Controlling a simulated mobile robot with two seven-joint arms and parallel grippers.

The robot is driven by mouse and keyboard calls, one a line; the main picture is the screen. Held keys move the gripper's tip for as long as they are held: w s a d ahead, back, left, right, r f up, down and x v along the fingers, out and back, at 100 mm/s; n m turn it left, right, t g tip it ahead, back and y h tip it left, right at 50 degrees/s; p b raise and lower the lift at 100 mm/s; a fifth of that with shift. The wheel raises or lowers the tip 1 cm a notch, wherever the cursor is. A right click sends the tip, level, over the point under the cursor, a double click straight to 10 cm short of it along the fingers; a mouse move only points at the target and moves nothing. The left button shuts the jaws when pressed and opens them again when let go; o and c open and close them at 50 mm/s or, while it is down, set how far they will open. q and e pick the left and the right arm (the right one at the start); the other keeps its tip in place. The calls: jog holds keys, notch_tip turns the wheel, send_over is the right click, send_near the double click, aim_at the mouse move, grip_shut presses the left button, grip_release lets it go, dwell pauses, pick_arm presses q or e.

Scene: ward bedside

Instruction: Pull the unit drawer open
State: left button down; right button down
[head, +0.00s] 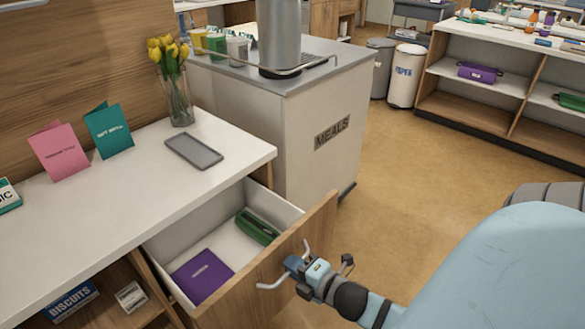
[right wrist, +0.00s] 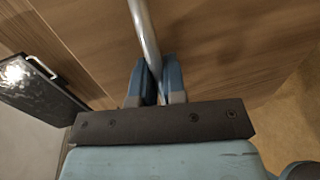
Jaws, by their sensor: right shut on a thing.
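The unit drawer (head: 296,276) is pulled out from the bedside unit (head: 132,212), with its wooden front standing away from the unit. Inside it lie a purple booklet (head: 202,277) and a green case (head: 257,228). My right gripper (head: 302,265) is at the drawer front and shut on the metal bar handle (head: 271,285). In the right wrist view the handle (right wrist: 146,35) runs between the two blue fingers (right wrist: 155,85), against the wooden front. My left gripper is not in view.
A grey tray (head: 194,151), a vase of yellow tulips (head: 178,95) and two cards stand on the unit top. A white cart marked MEALS (head: 318,160) stands just behind the drawer. The floor (head: 425,160) to the right is clear.

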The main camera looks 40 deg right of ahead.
jog(key=c, duration=1.2)
grip_release()
